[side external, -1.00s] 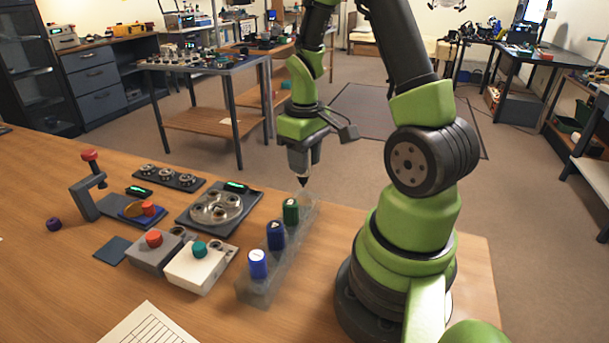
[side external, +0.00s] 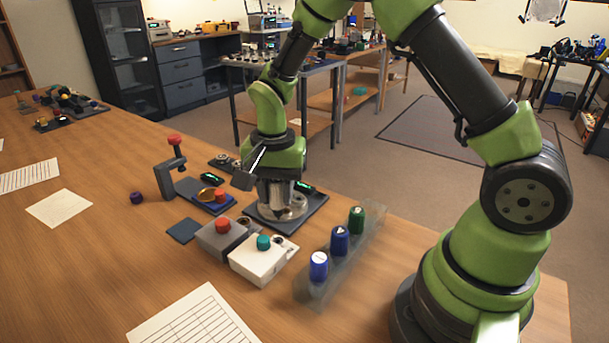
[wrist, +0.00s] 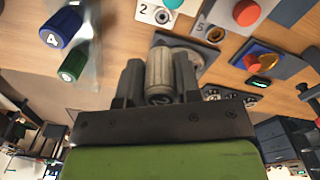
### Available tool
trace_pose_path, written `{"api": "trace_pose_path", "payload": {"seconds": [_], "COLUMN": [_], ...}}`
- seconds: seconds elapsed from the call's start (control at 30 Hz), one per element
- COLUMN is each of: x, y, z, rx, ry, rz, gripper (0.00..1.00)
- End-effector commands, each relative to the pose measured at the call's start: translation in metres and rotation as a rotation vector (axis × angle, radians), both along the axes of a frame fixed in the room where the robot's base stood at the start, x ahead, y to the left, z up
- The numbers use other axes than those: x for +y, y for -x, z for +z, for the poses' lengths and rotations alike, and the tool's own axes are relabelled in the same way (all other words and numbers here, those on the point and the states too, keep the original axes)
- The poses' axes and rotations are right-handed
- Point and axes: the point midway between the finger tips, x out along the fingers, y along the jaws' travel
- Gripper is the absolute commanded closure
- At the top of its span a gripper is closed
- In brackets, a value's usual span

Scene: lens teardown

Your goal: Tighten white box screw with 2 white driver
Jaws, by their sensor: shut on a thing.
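The white box (side external: 258,264) with a teal knob (side external: 263,242) stands on the table; its edge, marked 2, shows at the top of the wrist view (wrist: 156,14), with a screw-like round fitting beside the mark. My gripper (side external: 277,197) is shut on a pale ribbed driver handle (wrist: 160,75), held upright between the fingers. In the side view the gripper is low over the round metal plate on its dark base, behind the white box. The driver's tip is hidden, so I cannot tell whether it touches anything.
A clear rack (side external: 336,272) right of the white box holds blue, dark blue and green capped drivers. A grey box (side external: 220,240) with a red knob adjoins the white box on the left. A small press (side external: 168,172) stands further left.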

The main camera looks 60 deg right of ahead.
Motion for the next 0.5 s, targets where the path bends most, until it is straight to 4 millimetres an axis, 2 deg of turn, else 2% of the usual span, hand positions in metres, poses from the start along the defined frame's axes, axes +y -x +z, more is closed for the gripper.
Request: {"api": "trace_pose_path", "payload": {"seconds": [0.13, 0.23, 0.5], "x": [0.005, 0.005, 0.003], "y": [-0.001, -0.001, 0.000], "z": [-0.003, -0.005, -0.014], "rx": [0.001, 0.002, 0.001], "ry": [0.000, 0.000, 0.000], "rz": [0.024, 0.123, 0.567], "gripper": [0.90, 0.90, 0.90]}}
